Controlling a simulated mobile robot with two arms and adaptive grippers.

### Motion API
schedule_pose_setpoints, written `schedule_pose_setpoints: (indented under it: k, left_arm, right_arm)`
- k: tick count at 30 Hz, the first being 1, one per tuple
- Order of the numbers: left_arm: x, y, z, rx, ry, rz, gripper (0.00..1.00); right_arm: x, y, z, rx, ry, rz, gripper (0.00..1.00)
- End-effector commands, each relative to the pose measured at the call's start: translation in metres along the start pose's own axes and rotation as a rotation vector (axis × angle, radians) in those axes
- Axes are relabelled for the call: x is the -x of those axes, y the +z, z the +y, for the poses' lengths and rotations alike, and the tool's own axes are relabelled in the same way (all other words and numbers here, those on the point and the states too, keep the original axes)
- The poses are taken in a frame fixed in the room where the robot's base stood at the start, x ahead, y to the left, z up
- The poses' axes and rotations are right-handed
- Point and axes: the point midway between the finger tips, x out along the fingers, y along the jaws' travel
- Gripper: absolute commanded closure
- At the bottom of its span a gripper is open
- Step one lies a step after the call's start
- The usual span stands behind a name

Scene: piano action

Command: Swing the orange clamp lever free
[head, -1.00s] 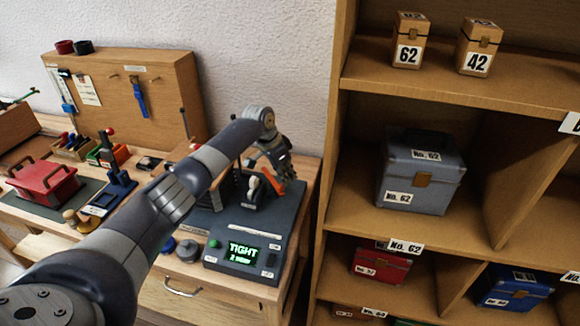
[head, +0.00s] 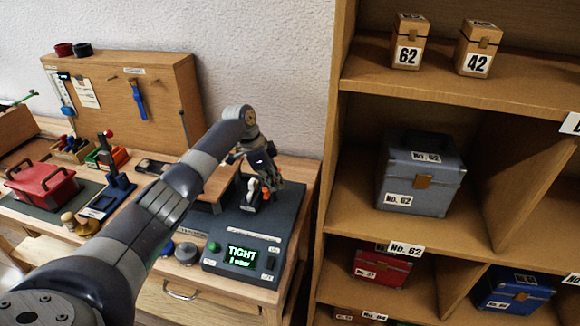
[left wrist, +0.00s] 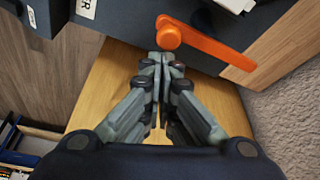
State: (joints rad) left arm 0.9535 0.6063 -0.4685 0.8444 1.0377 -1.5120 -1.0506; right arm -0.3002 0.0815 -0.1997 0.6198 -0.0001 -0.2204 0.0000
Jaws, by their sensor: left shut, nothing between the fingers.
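The orange clamp lever (left wrist: 205,43) shows clearly in the left wrist view, with a round knob at its left end and a flat arm running down to the right. In the head view only a small orange part (head: 265,191) shows; my gripper covers the rest. The lever belongs to a dark grey device (head: 225,228) with a green "TIGHT" display (head: 242,254). My left gripper (head: 267,186) is at the lever. In the left wrist view its fingertips (left wrist: 164,62) are together and empty, just below the knob. Whether they touch it is unclear. My right gripper is out of view.
A wooden shelf unit (head: 330,150) with numbered cases stands close on the right. A grey knob (head: 186,252) is left of the display. A red case (head: 42,183) and a tool board (head: 110,95) are farther left on the bench.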

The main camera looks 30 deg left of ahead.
Motion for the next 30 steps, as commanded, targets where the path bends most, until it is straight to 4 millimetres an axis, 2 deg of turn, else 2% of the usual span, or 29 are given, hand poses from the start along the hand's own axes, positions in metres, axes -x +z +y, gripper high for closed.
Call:
schedule_pose_setpoints:
  k: [19,23,28,30]
  left_arm:
    - [0.001,0.0,0.001,0.0,0.0,0.0,1.0]
    - [0.001,-0.01,0.005,0.0,0.001,0.001,1.0]
    - [0.001,-0.038,0.017,0.002,0.001,0.002,1.0]
    - [0.011,-0.033,0.012,0.005,-0.008,0.002,1.0]
  right_arm:
    - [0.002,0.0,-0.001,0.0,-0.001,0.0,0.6]
    - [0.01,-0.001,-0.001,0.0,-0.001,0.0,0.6]
    - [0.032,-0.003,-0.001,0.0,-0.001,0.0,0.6]
    - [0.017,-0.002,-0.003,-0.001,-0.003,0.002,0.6]
